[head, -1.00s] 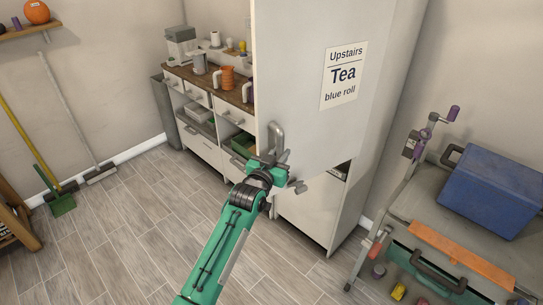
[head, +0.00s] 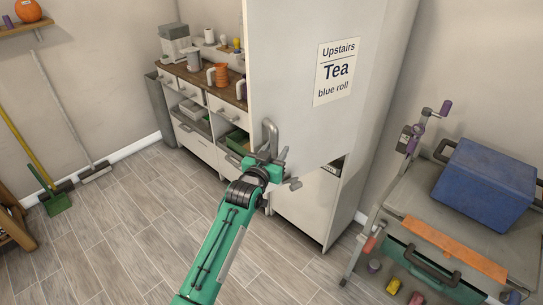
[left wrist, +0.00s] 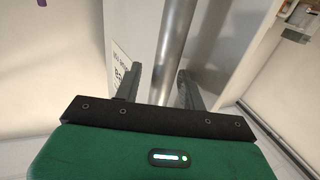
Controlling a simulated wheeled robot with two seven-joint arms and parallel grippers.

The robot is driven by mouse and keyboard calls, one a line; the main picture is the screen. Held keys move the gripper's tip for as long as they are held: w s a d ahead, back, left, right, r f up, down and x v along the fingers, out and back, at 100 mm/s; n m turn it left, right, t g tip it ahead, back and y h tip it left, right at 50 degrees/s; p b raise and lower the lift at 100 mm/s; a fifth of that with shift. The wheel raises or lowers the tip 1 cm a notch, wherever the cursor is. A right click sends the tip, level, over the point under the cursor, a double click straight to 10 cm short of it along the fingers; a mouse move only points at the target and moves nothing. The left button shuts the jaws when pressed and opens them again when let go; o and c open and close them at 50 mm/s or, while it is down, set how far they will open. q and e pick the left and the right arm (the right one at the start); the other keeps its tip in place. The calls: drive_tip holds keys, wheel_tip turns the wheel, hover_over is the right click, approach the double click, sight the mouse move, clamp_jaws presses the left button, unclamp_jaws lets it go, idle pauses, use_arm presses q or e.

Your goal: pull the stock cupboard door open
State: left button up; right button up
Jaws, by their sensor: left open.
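The stock cupboard door (head: 300,95) is a tall pale panel with a sign reading "Upstairs Tea blue roll" (head: 336,72). A gap with a shelf shows below its lower edge, so it appears to stand partly open. Its grey metal bar handle (head: 269,130) is near the door's lower left edge. My left gripper (head: 274,157) is at the handle's lower part, fingers open. In the left wrist view the handle (left wrist: 174,40) runs between the two open fingers (left wrist: 158,74); I cannot tell whether either touches it. My right gripper is not in view.
A dresser (head: 200,85) with jugs and mugs on top stands left of the door. A trolley (head: 415,205) with a blue box (head: 485,183) stands at the right. Brooms (head: 70,110) lean on the left wall. The wooden floor (head: 130,225) in front is largely clear.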

use_arm(q)
drive_tip(key=b+v, duration=0.4)
drive_tip(key=v, duration=0.9)
drive_tip(key=shift+s, duration=0.3)
drive_tip(key=shift+c, duration=0.2)
